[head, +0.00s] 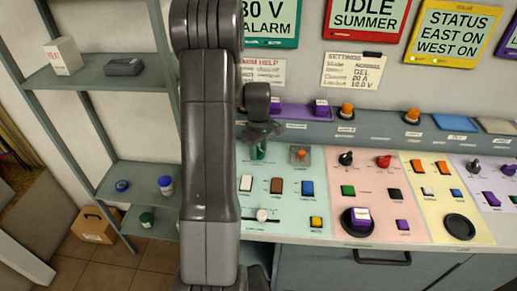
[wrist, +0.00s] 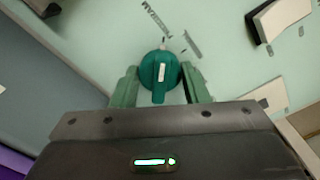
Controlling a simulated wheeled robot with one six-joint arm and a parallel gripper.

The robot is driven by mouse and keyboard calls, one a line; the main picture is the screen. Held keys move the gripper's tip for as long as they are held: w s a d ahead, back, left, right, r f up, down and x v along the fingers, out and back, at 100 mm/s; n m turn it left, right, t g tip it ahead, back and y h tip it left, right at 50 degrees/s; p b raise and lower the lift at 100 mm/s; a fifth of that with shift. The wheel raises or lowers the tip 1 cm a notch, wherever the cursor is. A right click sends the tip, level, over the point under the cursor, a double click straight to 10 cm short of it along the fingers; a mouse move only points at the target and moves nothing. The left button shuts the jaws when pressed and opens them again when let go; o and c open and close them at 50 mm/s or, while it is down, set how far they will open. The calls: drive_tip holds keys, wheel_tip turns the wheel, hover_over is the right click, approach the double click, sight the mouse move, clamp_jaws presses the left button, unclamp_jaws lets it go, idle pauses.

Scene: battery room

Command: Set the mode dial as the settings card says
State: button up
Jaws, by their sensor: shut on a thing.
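The mode dial is a round teal knob (wrist: 160,74) with a white mark, on the pale green panel; its white mark points to the top of the wrist view, near small printed labels I cannot read surely. In the head view the dial (head: 259,152) is partly hidden below my gripper (head: 261,138). In the wrist view my gripper's green fingers (wrist: 160,88) stand on either side of the dial, shut on it. The settings card (head: 352,71) hangs on the wall; its mode line is small and seems to read "NORMAL", with GEL, 20 A and 10.0 V below.
Right of the dial is an orange-topped switch (head: 301,154). Pink (head: 430,220), yellow and lilac panels continue rightward. A grey shelf (head: 100,75) stands left.

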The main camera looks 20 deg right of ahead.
sight(258, 148)
drive_tip(key=m+b, duration=0.1)
drive_tip(key=m, duration=0.3)
drive_tip(key=shift+b, duration=0.4)
drive_tip(key=m+b, duration=0.1)
drive_tip(key=m, duration=0.3)
drive_tip(key=shift+r+m, duration=0.1)
drive_tip(key=shift+m, duration=0.4)
drive_tip(key=o, duration=1)
wheel_tip(258, 148, up, 14)
drive_tip(key=shift+f+b, duration=0.1)
drive_tip(key=shift+b, duration=0.35)
